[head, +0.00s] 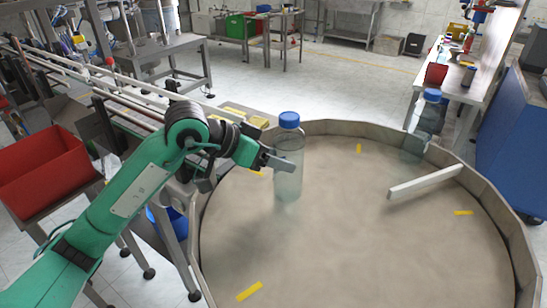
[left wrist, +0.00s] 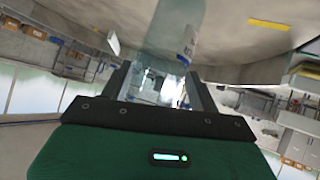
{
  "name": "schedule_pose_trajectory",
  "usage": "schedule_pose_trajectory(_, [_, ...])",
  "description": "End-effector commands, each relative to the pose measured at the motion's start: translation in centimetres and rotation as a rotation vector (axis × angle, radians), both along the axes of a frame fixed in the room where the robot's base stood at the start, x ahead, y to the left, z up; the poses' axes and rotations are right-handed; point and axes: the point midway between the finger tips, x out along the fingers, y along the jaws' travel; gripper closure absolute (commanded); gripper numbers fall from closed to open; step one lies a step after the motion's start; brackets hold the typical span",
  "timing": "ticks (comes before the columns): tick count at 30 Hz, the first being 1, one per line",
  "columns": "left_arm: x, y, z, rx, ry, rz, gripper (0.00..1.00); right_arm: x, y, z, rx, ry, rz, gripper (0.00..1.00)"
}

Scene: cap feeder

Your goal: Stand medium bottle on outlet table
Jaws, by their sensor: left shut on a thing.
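A clear bottle with a blue cap (head: 288,165) is upright over the left part of the round outlet table (head: 330,250). I take it to be the medium bottle. My left gripper (head: 278,163) comes in from the left and is shut on its body below the cap. I cannot tell whether its base touches the table top. In the left wrist view the clear bottle (left wrist: 176,35) with a small label is between the fingers (left wrist: 160,75). My right gripper is not in view.
Another clear bottle with a blue cap (head: 424,122) stands near the table's far right rim. A pale bar (head: 425,182) lies across the right side. Yellow marks (head: 249,291) lie on the top. A raised rim (head: 330,126) surrounds it. The near middle is clear.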

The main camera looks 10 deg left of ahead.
Motion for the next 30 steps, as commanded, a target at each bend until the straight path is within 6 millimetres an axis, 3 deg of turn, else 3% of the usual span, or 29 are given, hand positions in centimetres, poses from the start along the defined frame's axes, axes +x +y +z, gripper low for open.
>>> schedule_pose_trajectory(10, [0.0,0.0,-0.1,-0.002,-0.003,0.000,1.00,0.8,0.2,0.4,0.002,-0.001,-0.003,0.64])
schedule_pose_trajectory(11, [0.0,0.0,-0.2,0.000,0.000,0.000,0.35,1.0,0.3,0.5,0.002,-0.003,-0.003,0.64])
schedule_pose_trajectory(14, [0.0,0.0,-0.2,0.001,0.001,0.000,0.16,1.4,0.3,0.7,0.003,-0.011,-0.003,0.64])
schedule_pose_trajectory(26, [0.0,0.0,0.0,0.000,0.001,0.000,0.16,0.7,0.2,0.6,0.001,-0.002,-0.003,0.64])
schedule_pose_trajectory(30, [-0.3,0.4,1.0,0.003,-0.004,0.000,0.16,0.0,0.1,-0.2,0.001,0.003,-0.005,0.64])
